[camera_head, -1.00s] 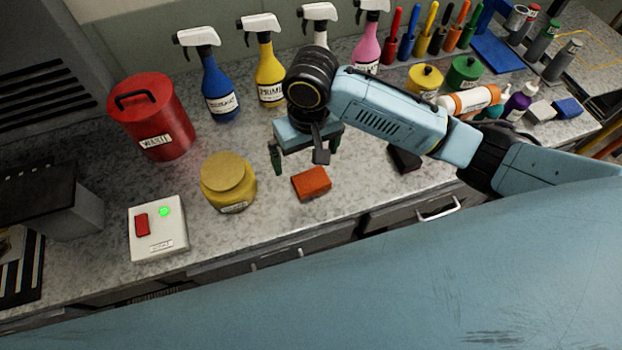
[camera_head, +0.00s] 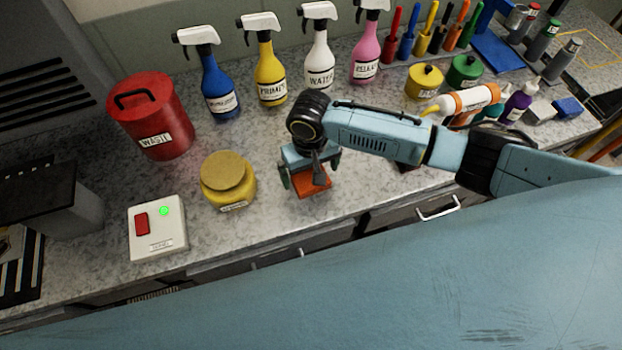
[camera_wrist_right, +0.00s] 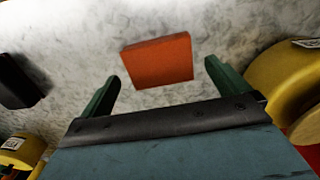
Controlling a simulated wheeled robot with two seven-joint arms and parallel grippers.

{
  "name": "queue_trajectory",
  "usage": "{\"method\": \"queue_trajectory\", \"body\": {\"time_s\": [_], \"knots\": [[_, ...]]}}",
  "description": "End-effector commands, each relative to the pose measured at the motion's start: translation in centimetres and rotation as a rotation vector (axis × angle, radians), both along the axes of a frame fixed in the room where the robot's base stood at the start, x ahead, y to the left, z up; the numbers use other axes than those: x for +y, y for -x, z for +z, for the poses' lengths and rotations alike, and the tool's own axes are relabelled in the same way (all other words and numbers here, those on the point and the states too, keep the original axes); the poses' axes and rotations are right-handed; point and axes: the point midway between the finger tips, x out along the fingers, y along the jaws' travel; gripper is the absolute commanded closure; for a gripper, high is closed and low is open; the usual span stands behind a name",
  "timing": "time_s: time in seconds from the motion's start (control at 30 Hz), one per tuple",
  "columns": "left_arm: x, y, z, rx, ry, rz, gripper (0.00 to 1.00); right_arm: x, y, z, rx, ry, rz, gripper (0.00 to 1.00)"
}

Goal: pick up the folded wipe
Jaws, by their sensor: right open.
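The folded wipe looks like a flat orange-red block (camera_head: 313,184) lying on the speckled counter, left of the counter's middle. In the right wrist view the orange block (camera_wrist_right: 157,62) lies just beyond and between the fingertips. My right gripper (camera_head: 308,181) is over the block, pointing down, and partly hides it. In the right wrist view its two green fingers (camera_wrist_right: 160,85) are apart with nothing between them. I cannot tell its exact height above the block. My left gripper is not in view.
A yellow jar (camera_head: 228,181) stands close to the left of my right gripper. A white switch box (camera_head: 157,228) and a red waste can (camera_head: 153,118) are further left. Several spray bottles (camera_head: 270,75) line the back. A dark block (camera_wrist_right: 17,82) lies nearby. The counter's front edge is close.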

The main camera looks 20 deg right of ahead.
Motion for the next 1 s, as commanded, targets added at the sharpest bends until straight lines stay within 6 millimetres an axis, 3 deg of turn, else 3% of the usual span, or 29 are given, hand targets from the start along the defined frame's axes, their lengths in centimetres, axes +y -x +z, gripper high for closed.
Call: {"method": "queue_trajectory", "body": {"time_s": [0.13, 0.4, 0.77, 1.0], "knots": [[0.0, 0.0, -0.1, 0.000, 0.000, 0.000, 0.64, 0.1, 0.1, -1.7, 0.000, -0.001, 0.000, 0.00], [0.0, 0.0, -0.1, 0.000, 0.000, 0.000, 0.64, 0.1, 0.1, -2.0, -0.001, -0.001, 0.001, 0.00], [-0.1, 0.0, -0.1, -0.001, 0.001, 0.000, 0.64, 0.0, 0.0, -1.9, -0.001, -0.001, 0.001, 0.46], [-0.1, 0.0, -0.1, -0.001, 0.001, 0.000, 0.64, 0.1, 0.0, -1.7, -0.002, -0.001, 0.001, 0.46]]}}
